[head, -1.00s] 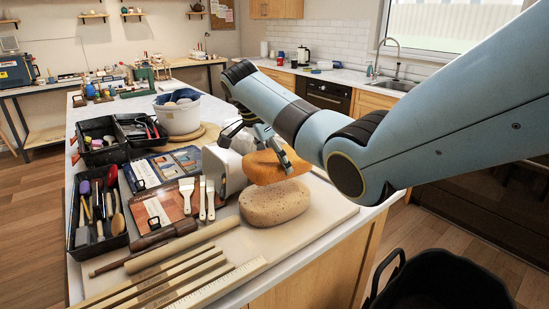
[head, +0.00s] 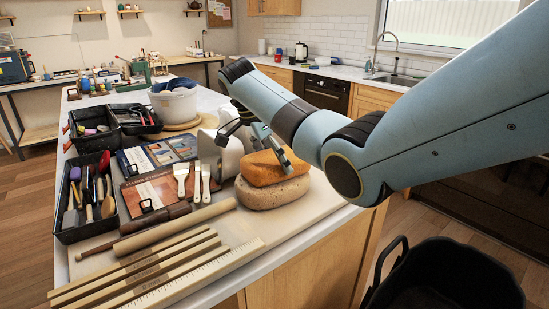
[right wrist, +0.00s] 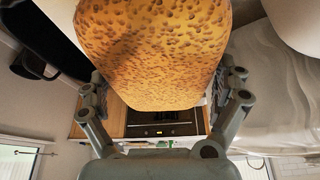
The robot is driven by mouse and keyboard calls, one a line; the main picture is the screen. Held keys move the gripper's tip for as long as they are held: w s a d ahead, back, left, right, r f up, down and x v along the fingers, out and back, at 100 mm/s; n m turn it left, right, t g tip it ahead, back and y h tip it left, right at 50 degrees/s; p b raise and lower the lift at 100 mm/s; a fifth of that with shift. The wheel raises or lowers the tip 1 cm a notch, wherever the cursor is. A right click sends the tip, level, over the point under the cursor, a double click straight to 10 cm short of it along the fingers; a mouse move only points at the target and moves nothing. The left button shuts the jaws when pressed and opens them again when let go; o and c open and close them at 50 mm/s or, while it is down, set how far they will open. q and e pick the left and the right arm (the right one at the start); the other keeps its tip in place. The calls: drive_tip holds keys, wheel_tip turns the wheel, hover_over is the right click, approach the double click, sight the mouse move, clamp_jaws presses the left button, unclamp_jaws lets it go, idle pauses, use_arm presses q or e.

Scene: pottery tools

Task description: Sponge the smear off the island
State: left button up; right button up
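An orange porous sponge (head: 272,169) is between the fingers of my right gripper (head: 266,152). In the right wrist view the sponge (right wrist: 155,50) fills the space between both fingers, which press close to its sides. A larger beige speckled sponge (head: 271,193) lies on the pale board on the island (head: 232,262). The orange sponge overlaps it just above; I cannot tell whether they touch. I cannot make out a smear; the arm and tools hide part of the top. My left gripper is not in view.
Wooden sticks and a ruler (head: 195,277), a rolling pin (head: 175,228), white-handled brushes (head: 197,184) and a black tool tray (head: 88,212) crowd the island's left side. A white bucket (head: 176,104) stands behind. A black bin (head: 445,280) is on the floor at right.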

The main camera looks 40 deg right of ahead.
drive_tip(key=v, duration=0.2)
drive_tip(key=a+v, duration=0.1)
drive_tip(key=v, duration=0.2)
drive_tip(key=shift+w, duration=0.2)
drive_tip(key=w+a, duration=0.3)
drive_tip(key=a, duration=0.7)
drive_tip(key=shift+a, duration=0.3)
